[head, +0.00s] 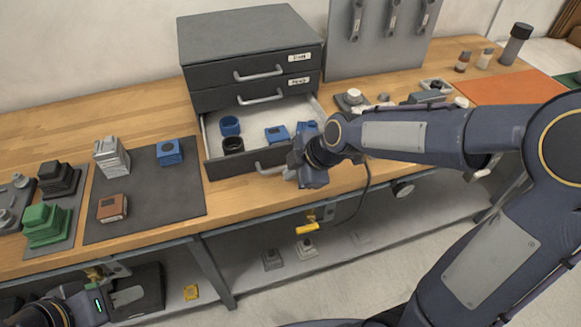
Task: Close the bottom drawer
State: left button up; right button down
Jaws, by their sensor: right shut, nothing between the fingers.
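A dark grey drawer cabinet (250,48) stands on the wooden bench against the wall. Its bottom drawer (228,168) is pulled out, showing a light interior with a blue ring (230,126), a black ring (233,145) and blue blocks (277,134). The two drawers above are closed. My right gripper (293,172) is shut and empty at the right part of the bottom drawer's front, beside its handle (268,169). It hides the drawer's right corner; I cannot tell whether it touches. My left gripper (122,297) is low at the bottom left, in front of the bench; its jaw state is unclear.
Left of the drawer, a dark mat (150,205) holds a grey part, a blue block and a brown block. A green part (45,222) sits further left. Tools hang on a grey panel (378,45); an orange mat (510,88) lies right. A shelf (330,250) runs below.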

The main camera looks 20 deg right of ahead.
pick_arm(q)
jog(key=shift+r, duration=0.1)
pick_arm(e)
jog(key=shift+w+f, duration=0.15)
jog(key=shift+w, duration=0.45)
